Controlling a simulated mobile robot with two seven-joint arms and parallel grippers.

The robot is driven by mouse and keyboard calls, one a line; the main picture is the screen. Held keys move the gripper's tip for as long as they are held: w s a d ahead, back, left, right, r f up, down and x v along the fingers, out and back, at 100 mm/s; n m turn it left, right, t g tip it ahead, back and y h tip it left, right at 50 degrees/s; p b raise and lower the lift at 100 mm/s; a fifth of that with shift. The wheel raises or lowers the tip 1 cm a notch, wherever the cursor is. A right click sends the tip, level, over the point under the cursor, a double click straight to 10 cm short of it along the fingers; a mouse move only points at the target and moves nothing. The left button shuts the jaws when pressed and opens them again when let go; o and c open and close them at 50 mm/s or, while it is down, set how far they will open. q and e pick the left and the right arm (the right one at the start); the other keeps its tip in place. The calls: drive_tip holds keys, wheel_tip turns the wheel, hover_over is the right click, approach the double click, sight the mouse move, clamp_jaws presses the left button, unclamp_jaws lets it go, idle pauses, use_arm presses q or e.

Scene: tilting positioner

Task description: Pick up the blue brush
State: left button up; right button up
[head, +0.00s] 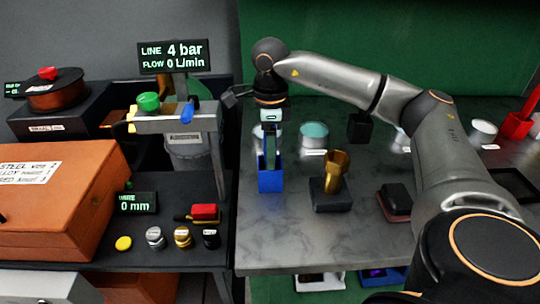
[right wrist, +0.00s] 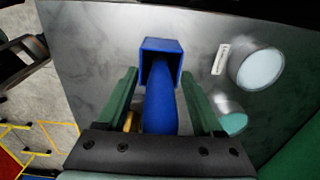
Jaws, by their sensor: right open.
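The blue brush (right wrist: 160,110) stands handle-up in a square blue holder (head: 271,183) on the grey bench; the holder's open top also shows in the right wrist view (right wrist: 161,44). The brush's lower part is hidden inside the holder. My right gripper (head: 270,158) points down above the holder. In the right wrist view its two green fingers (right wrist: 160,82) are open, one on each side of the blue handle, with visible gaps between them and it. In the head view the fingers mostly cover the handle. My left gripper is not in view.
A brass cup (head: 335,170) on a dark block stands right of the holder. A round teal-topped can (head: 314,133) stands behind. A dark block (head: 396,199) lies further right. The bench front is clear.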

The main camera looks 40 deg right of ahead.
clamp_jaws()
idle(0.5)
